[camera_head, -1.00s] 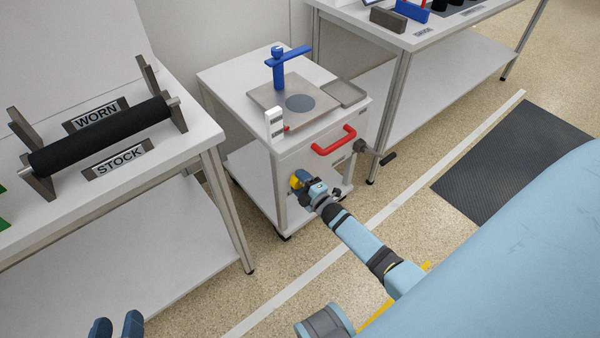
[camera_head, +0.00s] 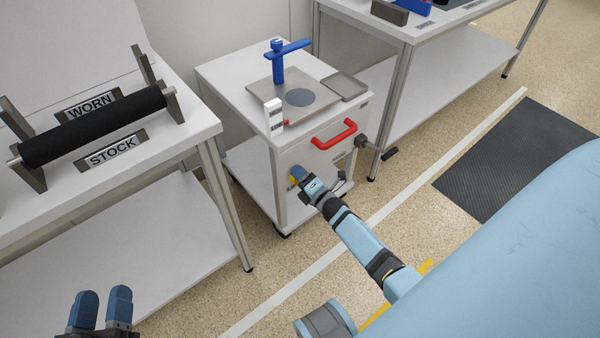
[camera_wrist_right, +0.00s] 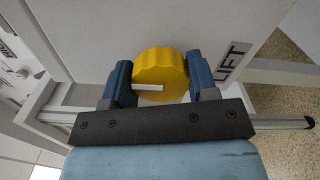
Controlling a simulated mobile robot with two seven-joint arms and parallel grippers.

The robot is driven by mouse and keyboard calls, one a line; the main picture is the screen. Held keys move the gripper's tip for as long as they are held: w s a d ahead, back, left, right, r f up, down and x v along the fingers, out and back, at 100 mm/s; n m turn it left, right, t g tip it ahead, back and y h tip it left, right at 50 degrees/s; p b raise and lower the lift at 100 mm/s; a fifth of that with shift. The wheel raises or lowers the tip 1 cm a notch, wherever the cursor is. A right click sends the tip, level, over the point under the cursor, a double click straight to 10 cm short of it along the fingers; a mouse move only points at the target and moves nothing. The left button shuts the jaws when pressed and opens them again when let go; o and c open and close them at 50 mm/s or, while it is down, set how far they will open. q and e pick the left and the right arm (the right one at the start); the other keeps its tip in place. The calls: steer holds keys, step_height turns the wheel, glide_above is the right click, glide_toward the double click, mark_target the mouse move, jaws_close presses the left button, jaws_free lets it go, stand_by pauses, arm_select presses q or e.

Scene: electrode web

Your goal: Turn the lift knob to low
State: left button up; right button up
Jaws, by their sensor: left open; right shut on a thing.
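The yellow lift knob (camera_wrist_right: 163,68) sits on the front face of the white cart (camera_head: 300,160), beside a "LIFT" label (camera_wrist_right: 233,60). A white pointer mark on the knob lies about level in the right wrist view. My right gripper (camera_wrist_right: 162,80) has its blue fingers on either side of the knob and is shut on it. In the head view the right gripper (camera_head: 303,182) hides most of the knob. My left gripper (camera_head: 103,308) is open and empty at the bottom left, away from the cart.
The cart carries a blue T-shaped handle (camera_head: 279,60), a red handle (camera_head: 334,135) and a black crank (camera_head: 375,148). A bench with a black roller (camera_head: 95,125) stands left. Another bench (camera_head: 440,40) stands behind right. A dark mat (camera_head: 515,155) lies on the floor.

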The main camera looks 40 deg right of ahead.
stand_by(0.3)
arm_select(q)
steer(key=shift+f, duration=0.1)
arm_select(e)
steer(key=o, duration=0.9)
arm_select(q)
steer(key=f+p, duration=0.1)
steer(key=a+f+g+y+p, duration=0.1)
steer(key=f, duration=0.1)
steer(key=a+f+g+y, duration=0.1)
steer(key=f, duration=0.1)
steer(key=shift+s+a+p, duration=0.15)
steer(key=shift+s+p, duration=0.1)
steer(key=shift+p, duration=0.15)
arm_select(e)
steer(key=s, duration=0.9)
steer(key=s+d, duration=0.1)
steer(key=s, duration=0.3)
steer(key=shift+s, duration=0.4)
